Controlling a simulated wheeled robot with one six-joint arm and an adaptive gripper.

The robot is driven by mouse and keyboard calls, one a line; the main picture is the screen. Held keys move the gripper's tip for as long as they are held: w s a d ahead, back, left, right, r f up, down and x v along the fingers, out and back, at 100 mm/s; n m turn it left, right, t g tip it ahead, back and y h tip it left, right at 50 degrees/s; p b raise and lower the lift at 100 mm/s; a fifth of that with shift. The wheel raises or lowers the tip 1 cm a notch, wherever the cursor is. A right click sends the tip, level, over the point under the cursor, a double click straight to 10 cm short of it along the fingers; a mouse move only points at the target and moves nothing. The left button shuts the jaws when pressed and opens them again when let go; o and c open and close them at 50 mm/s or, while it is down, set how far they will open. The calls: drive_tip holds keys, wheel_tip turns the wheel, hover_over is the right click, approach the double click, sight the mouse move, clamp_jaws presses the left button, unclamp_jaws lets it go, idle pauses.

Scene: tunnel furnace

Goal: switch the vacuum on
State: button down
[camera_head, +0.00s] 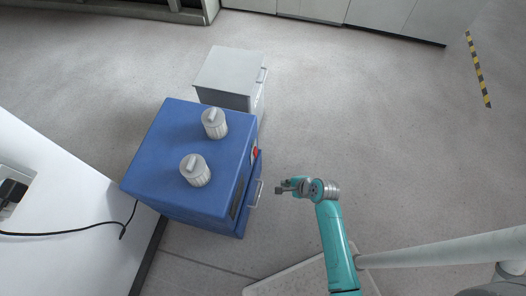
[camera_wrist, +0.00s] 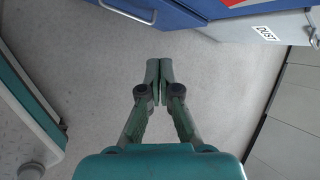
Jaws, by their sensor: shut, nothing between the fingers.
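The vacuum is likely the blue box (camera_head: 185,140) with two pale ribbed knobs on top, left of centre in the head view. A small red part (camera_head: 255,153), perhaps its switch, sits on its right-hand side, above a metal handle. In the wrist view, the blue side (camera_wrist: 178,10) is at the top edge, with a red patch (camera_wrist: 232,2) cut off by the frame. My gripper (camera_head: 279,189) is right of the box, apart from it. In the wrist view, my gripper (camera_wrist: 159,64) has its fingertips together, with nothing between them.
A grey box (camera_head: 228,68) with a handle stands against the blue box's far side; its DUST label (camera_wrist: 264,33) shows in the wrist view. A black cable (camera_head: 75,233) runs from the white wall at left.

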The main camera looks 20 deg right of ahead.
sight(256, 152)
drive_tip(key=w+d+r+m+g+y, duration=0.1)
drive_tip(key=w+d+r+m, duration=0.1)
drive_tip(key=w, duration=0.3)
drive_tip(key=w+d+r+m+g+y, duration=0.1)
drive_tip(key=w+d+r+m, duration=0.1)
drive_tip(key=w, duration=0.4)
drive_tip(key=shift+w+d+m+y, duration=0.3)
drive_tip(key=shift+d+m+y, duration=0.1)
drive_tip(key=shift+d+m, duration=0.2)
drive_tip(key=w+a+r+x, duration=0.1)
drive_tip(key=a+x, duration=0.1)
drive_tip(key=x, duration=1.1)
drive_tip(key=shift+r, duration=0.4)
drive_tip(key=shift+w, duration=0.1)
